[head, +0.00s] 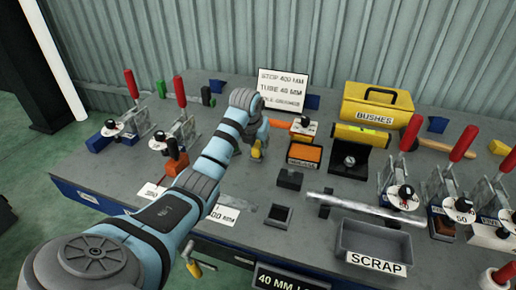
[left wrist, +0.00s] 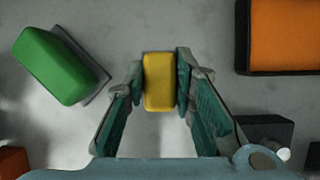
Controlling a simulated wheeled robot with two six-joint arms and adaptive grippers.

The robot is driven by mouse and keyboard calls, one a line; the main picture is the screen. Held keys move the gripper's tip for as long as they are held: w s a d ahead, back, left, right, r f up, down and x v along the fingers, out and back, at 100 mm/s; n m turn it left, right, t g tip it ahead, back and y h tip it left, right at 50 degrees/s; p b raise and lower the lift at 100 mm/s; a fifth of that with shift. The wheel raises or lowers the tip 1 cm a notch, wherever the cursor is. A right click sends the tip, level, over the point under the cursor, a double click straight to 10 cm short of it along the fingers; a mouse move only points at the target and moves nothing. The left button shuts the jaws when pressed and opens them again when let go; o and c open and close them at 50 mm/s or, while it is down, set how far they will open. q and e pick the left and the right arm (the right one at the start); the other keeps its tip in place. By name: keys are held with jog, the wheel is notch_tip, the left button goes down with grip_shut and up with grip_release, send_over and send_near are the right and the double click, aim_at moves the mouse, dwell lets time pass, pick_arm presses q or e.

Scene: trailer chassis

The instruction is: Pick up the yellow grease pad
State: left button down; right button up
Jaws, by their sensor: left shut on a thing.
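The yellow grease pad (left wrist: 158,82) is a small rounded block between the fingers of my left gripper (left wrist: 156,85) in the left wrist view. The fingers are shut on its two long sides. In the head view my left gripper (head: 256,148) is over the middle of the bench, left of the orange pad tray, with a bit of yellow at its tip. I cannot tell whether the pad touches the bench. My right gripper is not in view.
A green block (left wrist: 52,65) lies left of the pad. An orange pad in a black tray (head: 304,154) sits to the right. A yellow bushes box (head: 377,104), toggle clamps with red handles (head: 463,143) and a scrap tray (head: 372,240) are further right.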

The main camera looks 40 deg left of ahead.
aim_at(258, 144)
pick_arm(q)
notch_tip(258, 144, up, 8)
jog(key=p, duration=0.4)
jog(key=shift+r, duration=0.1)
notch_tip(258, 144, up, 11)
jog(key=p, duration=1.1)
jog(key=c, duration=2)
grip_release()
jog(key=shift+c, duration=0.2)
jog(key=c, duration=0.3)
